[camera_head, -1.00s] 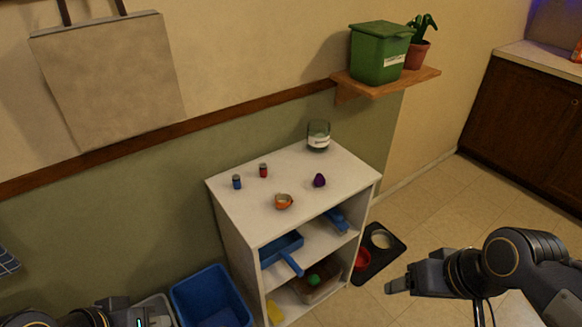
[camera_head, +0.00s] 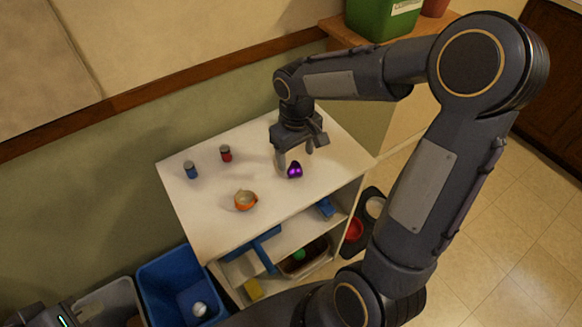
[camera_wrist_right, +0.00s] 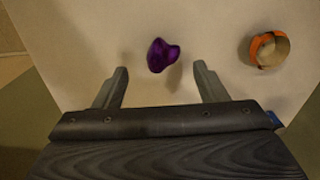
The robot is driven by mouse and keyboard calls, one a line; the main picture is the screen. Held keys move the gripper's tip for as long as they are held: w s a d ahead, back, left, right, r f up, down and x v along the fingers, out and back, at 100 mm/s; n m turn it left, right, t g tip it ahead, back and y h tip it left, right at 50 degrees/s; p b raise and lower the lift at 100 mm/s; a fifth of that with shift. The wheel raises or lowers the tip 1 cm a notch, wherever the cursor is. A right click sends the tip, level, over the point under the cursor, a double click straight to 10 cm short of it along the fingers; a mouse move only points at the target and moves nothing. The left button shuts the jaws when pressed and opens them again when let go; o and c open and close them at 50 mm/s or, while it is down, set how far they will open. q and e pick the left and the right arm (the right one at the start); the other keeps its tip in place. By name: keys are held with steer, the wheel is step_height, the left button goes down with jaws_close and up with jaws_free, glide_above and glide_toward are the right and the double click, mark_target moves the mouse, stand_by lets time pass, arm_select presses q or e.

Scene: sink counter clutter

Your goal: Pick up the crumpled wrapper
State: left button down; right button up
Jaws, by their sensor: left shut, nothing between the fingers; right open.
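The crumpled wrapper is a small shiny purple lump (camera_head: 295,170) on the white top of the shelf unit. My right gripper (camera_head: 296,154) is open above it, fingers pointing down. In the right wrist view the wrapper (camera_wrist_right: 163,55) lies across the gap between the two open fingertips (camera_wrist_right: 160,70), a little beyond them and touching neither. My left gripper (camera_head: 62,318) is shut and empty at the bottom left edge of the head view, mostly cut off and far from the wrapper.
An orange-rimmed round object (camera_head: 245,201) lies left of the wrapper and also shows in the wrist view (camera_wrist_right: 270,49). A red can (camera_head: 226,153) and a blue can (camera_head: 191,170) stand further left. A blue bin (camera_head: 160,268) is below. The wall is behind.

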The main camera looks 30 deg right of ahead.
mark_target(295, 167)
step_height(295, 167, down, 5)
steer(key=shift+s+a+r, duration=0.1)
steer(key=shift+s+a, duration=0.05)
steer(key=c, duration=1.1)
